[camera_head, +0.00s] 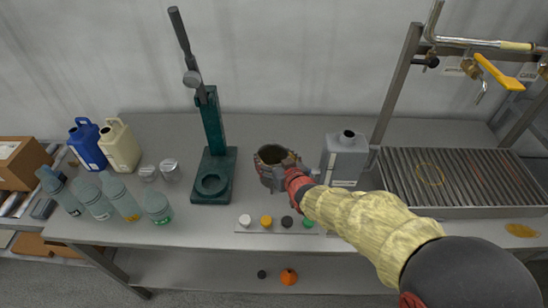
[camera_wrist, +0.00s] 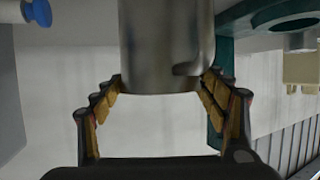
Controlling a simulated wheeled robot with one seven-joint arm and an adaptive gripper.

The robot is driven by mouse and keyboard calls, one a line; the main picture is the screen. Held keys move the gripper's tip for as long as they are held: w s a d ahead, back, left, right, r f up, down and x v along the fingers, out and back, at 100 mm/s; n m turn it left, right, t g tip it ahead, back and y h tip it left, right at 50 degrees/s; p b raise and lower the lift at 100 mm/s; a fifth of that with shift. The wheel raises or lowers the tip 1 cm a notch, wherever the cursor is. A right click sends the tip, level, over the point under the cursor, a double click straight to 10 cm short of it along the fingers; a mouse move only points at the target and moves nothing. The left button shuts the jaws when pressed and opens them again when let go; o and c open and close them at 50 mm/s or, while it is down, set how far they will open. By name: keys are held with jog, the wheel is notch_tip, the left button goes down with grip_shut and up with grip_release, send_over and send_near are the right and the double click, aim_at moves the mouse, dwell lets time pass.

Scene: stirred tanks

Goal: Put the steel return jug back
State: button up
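The steel return jug (camera_head: 268,156) is a round, open-topped metal vessel with a dark inside, seen in the head view near the middle of the bench. It also fills the upper middle of the wrist view (camera_wrist: 160,45) as a brushed grey cylinder. My gripper (camera_head: 288,168) comes in from the right in the head view. In the wrist view its two padded fingers (camera_wrist: 165,85) lie against both sides of the jug, shut on it. The jug looks upright. Its underside is hidden, so I cannot tell whether it touches the bench.
A green press stand (camera_head: 212,150) is left of the jug; a grey container (camera_head: 344,160) is close on its right. Coloured caps (camera_head: 266,221) lie on a strip in front. A ribbed metal rack (camera_head: 460,178) is at right. Bottles (camera_head: 120,198) and jerrycans (camera_head: 121,148) stand at left.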

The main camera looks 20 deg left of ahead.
jog(key=o, duration=0.3)
jog(key=shift+r, duration=0.15)
jog(key=p+v, duration=0.3)
jog(key=v, duration=0.9)
